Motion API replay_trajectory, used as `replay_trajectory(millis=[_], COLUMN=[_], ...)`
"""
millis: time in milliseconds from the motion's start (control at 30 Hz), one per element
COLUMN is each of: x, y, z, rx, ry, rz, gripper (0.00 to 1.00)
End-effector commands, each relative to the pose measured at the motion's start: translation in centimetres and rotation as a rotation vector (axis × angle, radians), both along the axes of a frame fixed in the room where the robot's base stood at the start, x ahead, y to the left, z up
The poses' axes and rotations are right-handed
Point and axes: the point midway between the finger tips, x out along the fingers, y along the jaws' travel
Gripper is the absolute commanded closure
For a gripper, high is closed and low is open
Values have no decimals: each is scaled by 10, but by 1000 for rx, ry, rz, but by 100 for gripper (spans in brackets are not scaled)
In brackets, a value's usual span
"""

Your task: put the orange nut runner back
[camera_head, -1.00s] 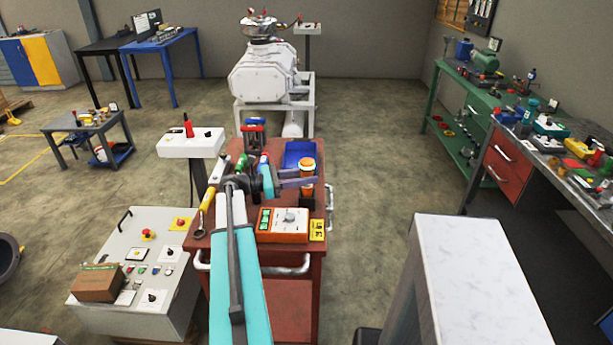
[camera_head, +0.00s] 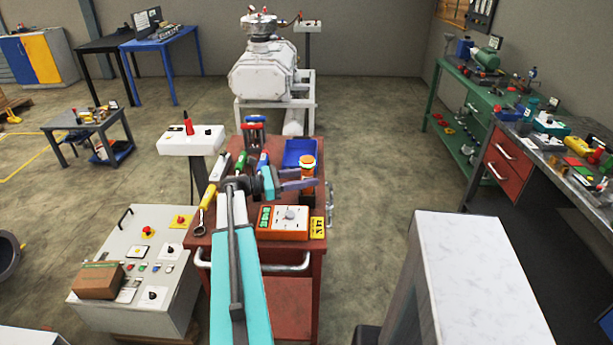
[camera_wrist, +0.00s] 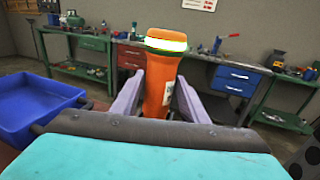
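The orange nut runner (camera_head: 308,166) stands upright at the right rear of the red cart, with a dark lower end. In the wrist view the nut runner (camera_wrist: 160,88) shows an orange top with a pale glowing band and an orange body. My gripper (camera_head: 304,180) reaches over the cart from the front, and its two grey-purple fingers stand apart on either side of the nut runner. In the wrist view the gripper (camera_wrist: 160,88) fingers look spread, with little room beside the body. The lower end of the nut runner is hidden there.
A blue bin (camera_head: 299,153) sits just behind the nut runner. Other tools (camera_head: 240,163) stand left on the cart. Open floor lies to the right.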

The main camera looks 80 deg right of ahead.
Motion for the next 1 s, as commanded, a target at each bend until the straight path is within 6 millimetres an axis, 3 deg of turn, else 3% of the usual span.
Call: replay_trajectory(millis=[433, 633, 1000], x=[0, 0, 54], y=[0, 0, 20], z=[4, 17, 13], rx=[-4, -6, -4], ry=[4, 4, 5], rz=[1, 1, 3], gripper=[51, 51, 51])
